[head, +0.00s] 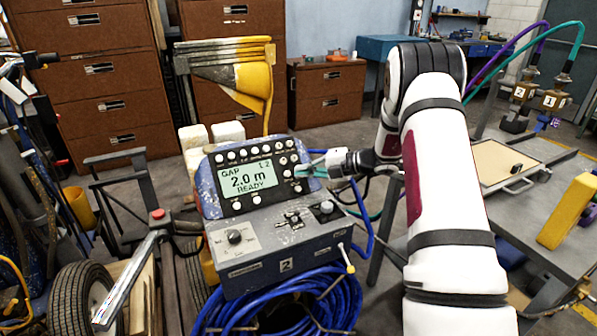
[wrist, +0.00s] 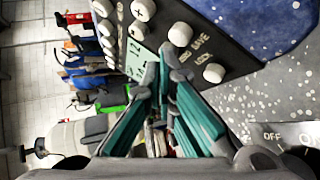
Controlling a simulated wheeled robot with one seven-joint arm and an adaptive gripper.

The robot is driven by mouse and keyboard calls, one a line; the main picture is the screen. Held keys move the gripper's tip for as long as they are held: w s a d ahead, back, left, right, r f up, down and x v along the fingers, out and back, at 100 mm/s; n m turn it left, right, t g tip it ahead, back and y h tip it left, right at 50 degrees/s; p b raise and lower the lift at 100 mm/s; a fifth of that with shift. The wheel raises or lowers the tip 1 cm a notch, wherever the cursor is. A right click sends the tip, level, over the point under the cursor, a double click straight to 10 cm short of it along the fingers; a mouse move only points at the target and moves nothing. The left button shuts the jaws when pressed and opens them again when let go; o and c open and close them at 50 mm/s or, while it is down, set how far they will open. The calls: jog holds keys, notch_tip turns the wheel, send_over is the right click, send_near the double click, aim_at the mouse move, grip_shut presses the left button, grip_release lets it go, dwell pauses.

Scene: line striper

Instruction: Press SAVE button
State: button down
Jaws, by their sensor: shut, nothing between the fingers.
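The blue control box (head: 275,245) has a sloped dark panel with a lit screen (head: 247,180) reading "GAP 2.0 m READY". White round buttons line the panel above, below and right of the screen. In the wrist view the panel is turned, and a small SAVE label (wrist: 201,43) lies between two white buttons, one upper left (wrist: 180,34) and one lower right (wrist: 214,73). I cannot tell which button it names. My gripper (head: 303,172) is at the panel's right side; its shut, empty teal fingers (wrist: 164,60) are close to the buttons. Contact cannot be told.
Below the panel are a knob (head: 235,237), a toggle area and a yellow-tipped lever (head: 350,268). A coiled blue hose (head: 290,305) hangs under the box. A grey bench (head: 500,225) with a yellow block (head: 566,212) stands at right. A wheel and handlebar are at left.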

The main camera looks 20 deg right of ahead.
jog(key=shift+w+f, duration=0.3)
jog(key=shift+w+f+b, duration=0.3)
jog(key=shift+b, duration=0.15)
dwell(0.8)
jog(key=shift+s+r, duration=0.1)
jog(key=shift+r, duration=0.05)
jog(key=shift+s+r+p, duration=0.5)
jog(key=shift+s+p, duration=0.05)
jog(key=shift+p, duration=0.2)
jog(key=s+r+p, duration=0.3)
jog(key=p, duration=0.1)
jog(key=shift+s+r, duration=0.25)
dwell(1.6)
